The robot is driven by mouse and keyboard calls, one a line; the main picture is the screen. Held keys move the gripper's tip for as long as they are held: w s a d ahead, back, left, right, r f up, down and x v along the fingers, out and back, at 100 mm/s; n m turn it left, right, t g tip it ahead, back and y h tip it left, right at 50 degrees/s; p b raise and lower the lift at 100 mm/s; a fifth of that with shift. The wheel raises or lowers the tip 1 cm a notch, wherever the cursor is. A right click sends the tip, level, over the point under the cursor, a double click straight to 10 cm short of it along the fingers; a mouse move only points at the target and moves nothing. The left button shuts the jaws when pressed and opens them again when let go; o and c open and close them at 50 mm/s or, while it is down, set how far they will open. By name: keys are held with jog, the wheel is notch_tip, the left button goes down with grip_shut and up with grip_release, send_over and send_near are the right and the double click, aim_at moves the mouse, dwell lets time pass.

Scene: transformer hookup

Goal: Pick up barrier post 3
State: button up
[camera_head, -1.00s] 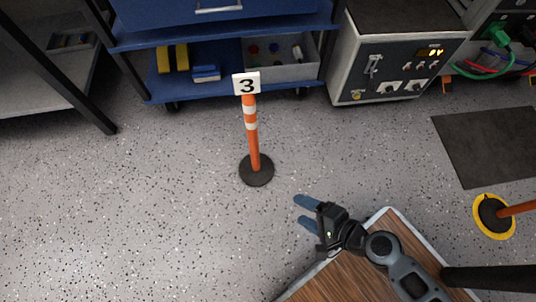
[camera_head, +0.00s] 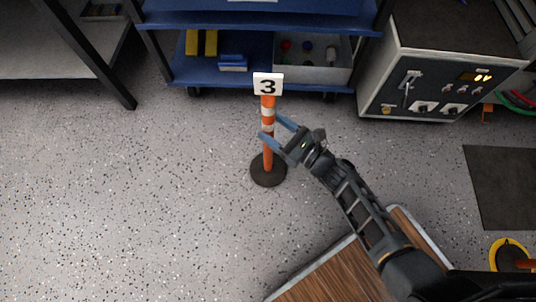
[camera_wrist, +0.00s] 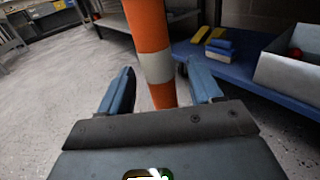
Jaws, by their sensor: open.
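Barrier post 3 (camera_head: 267,160) stands upright on the floor in the head view. It is an orange post with white bands, a round black base (camera_head: 268,172) and a white sign (camera_head: 268,85) reading 3 on top. My gripper (camera_head: 268,126) is at the post's upper half, coming from the right, with its two blue fingers open. In the wrist view the post (camera_wrist: 147,28) rises between and beyond the open fingers (camera_wrist: 162,90), nearer the right one. Whether either finger touches the post cannot be told. The base and sign are out of the wrist view.
A blue cart (camera_head: 240,75) with yellow and blue items and a grey bin (camera_head: 312,66) stands behind the post. A grey cabinet (camera_head: 430,75) is at the upper right. A wooden-topped surface (camera_head: 325,277) is at the bottom. The floor left of the post is clear.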

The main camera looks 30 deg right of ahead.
jog(key=b+x, duration=0.1)
jog(key=x, duration=0.3)
jog(key=shift+w+a+r, duration=0.1)
jog(key=shift+w+a, duration=0.05)
grip_shut()
dwell(0.5)
dwell(0.4)
jog(key=shift+r, duration=0.1)
